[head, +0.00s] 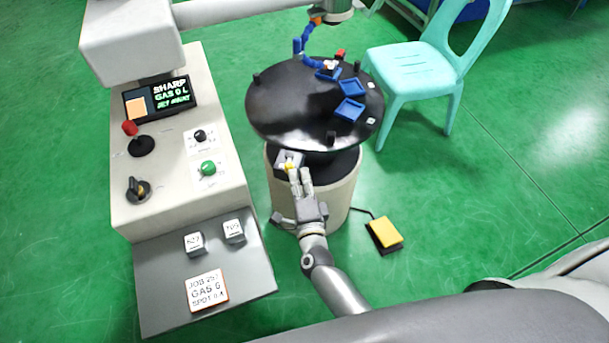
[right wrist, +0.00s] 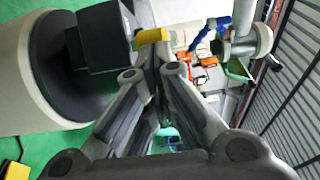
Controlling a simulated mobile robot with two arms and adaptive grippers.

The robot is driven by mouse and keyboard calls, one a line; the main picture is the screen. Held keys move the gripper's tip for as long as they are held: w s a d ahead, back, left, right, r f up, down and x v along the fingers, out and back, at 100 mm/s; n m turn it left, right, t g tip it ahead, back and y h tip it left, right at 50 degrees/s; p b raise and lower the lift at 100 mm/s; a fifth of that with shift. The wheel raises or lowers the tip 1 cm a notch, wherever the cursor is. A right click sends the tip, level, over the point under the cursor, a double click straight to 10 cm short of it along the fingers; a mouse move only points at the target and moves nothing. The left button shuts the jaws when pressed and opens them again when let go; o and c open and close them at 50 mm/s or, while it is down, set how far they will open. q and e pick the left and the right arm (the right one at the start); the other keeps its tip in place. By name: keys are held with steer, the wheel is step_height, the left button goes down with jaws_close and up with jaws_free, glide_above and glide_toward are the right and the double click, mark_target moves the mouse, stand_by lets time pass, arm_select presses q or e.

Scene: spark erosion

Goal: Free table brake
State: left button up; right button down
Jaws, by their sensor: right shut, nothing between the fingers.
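The round black table (head: 290,105) stands on a cream pedestal (head: 340,190). Below its front edge sits a dark block with a small yellow lever (head: 290,165), which looks like the table brake; the yellow lever (right wrist: 153,35) also shows in the right wrist view. My right gripper (head: 299,172) is shut and empty, with its fingertips at the yellow lever. In the right wrist view the fingertips (right wrist: 153,52) lie close beside or against the lever; I cannot tell whether they touch. My left gripper is not in view.
Blue trays (head: 350,109) lie on the table's right half, with short black posts around the rim. A control console (head: 165,150) stands left, a turquoise chair (head: 415,70) at back right. A yellow foot pedal (head: 384,232) lies on the green floor.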

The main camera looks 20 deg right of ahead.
stand_by(0.5)
steer(key=s+a, duration=0.1)
steer(key=s, duration=1.1)
steer(key=shift+a, duration=0.15)
